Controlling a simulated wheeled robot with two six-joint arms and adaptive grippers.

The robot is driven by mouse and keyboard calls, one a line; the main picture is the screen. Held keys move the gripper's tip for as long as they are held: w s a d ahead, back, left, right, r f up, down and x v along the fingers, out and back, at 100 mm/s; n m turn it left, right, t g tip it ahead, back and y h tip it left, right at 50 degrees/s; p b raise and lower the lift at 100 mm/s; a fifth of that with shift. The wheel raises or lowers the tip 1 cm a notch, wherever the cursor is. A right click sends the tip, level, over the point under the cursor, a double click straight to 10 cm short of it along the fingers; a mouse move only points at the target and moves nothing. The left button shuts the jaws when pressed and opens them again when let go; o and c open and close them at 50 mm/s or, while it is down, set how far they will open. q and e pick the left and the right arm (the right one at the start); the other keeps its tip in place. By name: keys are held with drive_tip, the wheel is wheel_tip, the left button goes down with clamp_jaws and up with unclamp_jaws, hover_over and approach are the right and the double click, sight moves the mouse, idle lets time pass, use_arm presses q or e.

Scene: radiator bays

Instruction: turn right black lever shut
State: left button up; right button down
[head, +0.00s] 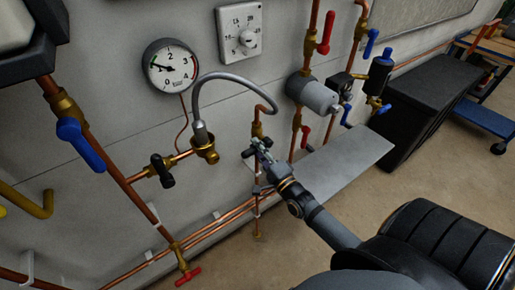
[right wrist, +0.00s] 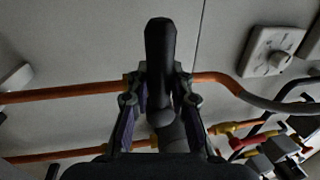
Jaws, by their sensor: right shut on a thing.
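The right black lever (right wrist: 160,50) stands between the fingers of my right gripper (right wrist: 160,100) in the right wrist view. The gripper is shut on it. In that view the lever lies across the copper pipe (right wrist: 60,94) behind it. In the head view my right gripper (head: 262,151) is at the brass valve (head: 257,130) below the right end of the grey hose, and it hides most of the lever. Another black lever (head: 160,170) sits to the left on a brass valve, apart from the gripper. My left gripper is not in view.
A pressure gauge (head: 170,66) and a dial box (head: 240,32) are on the wall above. A blue lever (head: 80,144) is at left, red lever (head: 326,33) at upper right. A grey panel (head: 345,160) lies behind my arm.

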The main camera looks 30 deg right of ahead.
drive_tip(key=shift+f, duration=0.2)
drive_tip(key=c, duration=1.2)
unclamp_jaws()
drive_tip(key=shift+r, duration=0.15)
drive_tip(key=shift+s, duration=0.1)
drive_tip(key=v, duration=1.2)
